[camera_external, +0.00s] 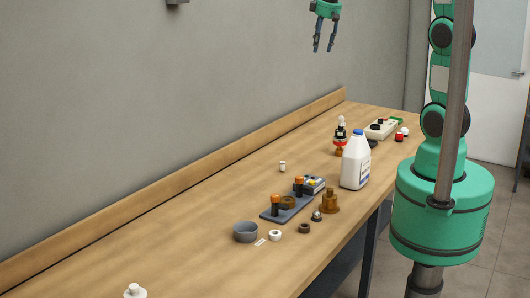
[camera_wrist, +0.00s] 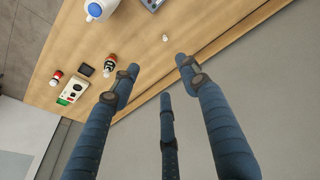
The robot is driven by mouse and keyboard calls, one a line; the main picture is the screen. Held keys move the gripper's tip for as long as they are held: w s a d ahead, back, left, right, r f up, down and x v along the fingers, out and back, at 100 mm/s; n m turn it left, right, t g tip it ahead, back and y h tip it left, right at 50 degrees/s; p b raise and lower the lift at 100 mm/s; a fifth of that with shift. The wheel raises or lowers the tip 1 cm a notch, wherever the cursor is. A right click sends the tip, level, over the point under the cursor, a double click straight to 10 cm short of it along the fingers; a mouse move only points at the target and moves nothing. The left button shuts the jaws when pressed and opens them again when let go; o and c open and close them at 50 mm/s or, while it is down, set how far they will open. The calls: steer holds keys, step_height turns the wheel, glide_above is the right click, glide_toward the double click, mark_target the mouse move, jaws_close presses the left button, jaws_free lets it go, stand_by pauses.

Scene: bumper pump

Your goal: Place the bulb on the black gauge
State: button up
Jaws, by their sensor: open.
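My gripper (camera_external: 324,46) is open and empty, high above the far part of the table. Its blue fingers (camera_wrist: 160,75) spread across the wrist view. A small white piece (camera_external: 282,166) stands alone near the table's middle and also shows in the wrist view (camera_wrist: 165,37); it may be the bulb. A small silver-topped piece (camera_external: 316,215) near the front edge could also be the bulb. A small dark square block (camera_wrist: 86,70) beside the white device may be the black gauge; I cannot tell for certain. My gripper touches none of these.
A white jug with a blue cap (camera_external: 356,162) stands tall mid-table. A grey tray with orange-topped posts (camera_external: 273,216), a grey bowl (camera_external: 246,232) and a brown bottle (camera_external: 329,202) stand nearer. A white device (camera_wrist: 72,92) lies at the far end. The left side is mostly clear.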

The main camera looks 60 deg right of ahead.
steer(key=s+a+r+t, duration=0.1)
steer(key=s+a+r, duration=0.2)
steer(key=s+a, duration=0.95)
steer(key=s+a+f+t, duration=0.1)
steer(key=s+a+f, duration=0.1)
steer(key=s+a, duration=0.2)
steer(key=s+a+f+y, duration=0.1)
steer(key=s+a, duration=0.4)
steer(key=s, duration=0.5)
steer(key=shift+s+f+t, duration=0.15)
steer(key=shift+f+t, duration=0.25)
steer(key=shift+f, duration=0.25)
step_height(320, 180, down, 17)
steer(key=b, duration=1.7)
steer(key=shift+f, duration=0.2)
